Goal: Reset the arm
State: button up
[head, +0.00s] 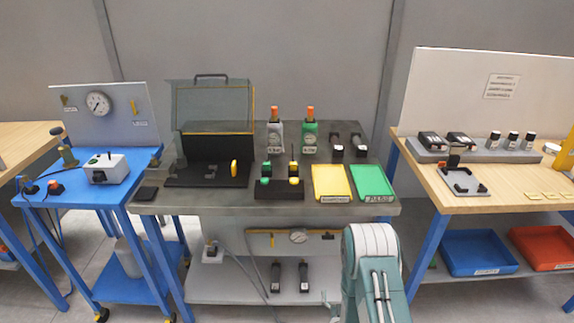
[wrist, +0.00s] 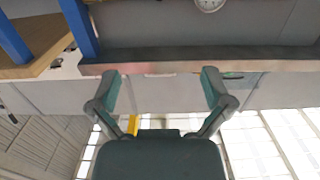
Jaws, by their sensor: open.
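My gripper (wrist: 160,88) shows in the wrist view with its two fingers spread wide apart. Nothing is between the fingers. A grey shelf edge (wrist: 240,66) runs across the picture behind the fingertips. In the head view a pale green and white part of my arm rises at the bottom, right of centre, before the grey workbench (head: 230,206). The gripper itself cannot be made out in the head view.
The workbench carries a yellow tray (head: 332,183), a green tray (head: 372,182) and a clear-lidded black case (head: 213,140). A blue cart (head: 105,200) stands left. A wooden table (head: 480,200) stands right, above a blue bin (head: 478,254) and a red bin (head: 543,246).

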jog(key=w+r+g, duration=0.3)
jog(key=w+r, duration=0.3)
jog(key=r, duration=0.6)
jog(key=s+r+g, duration=0.3)
jog(key=s+r, duration=0.1)
jog(key=r, duration=0.9)
jog(key=s+r+g, duration=0.2)
jog(key=s+r, duration=0.2)
jog(key=s, duration=0.5)
jog(key=s+r+g, duration=0.2)
jog(key=s+r, duration=0.3)
jog(key=s, duration=0.5)
jog(key=s+r+g, duration=0.1)
jog(key=s+r, duration=0.3)
jog(key=s, duration=0.6)
jog(key=shift+r+g, duration=0.2)
jog(key=shift+g, duration=0.2)
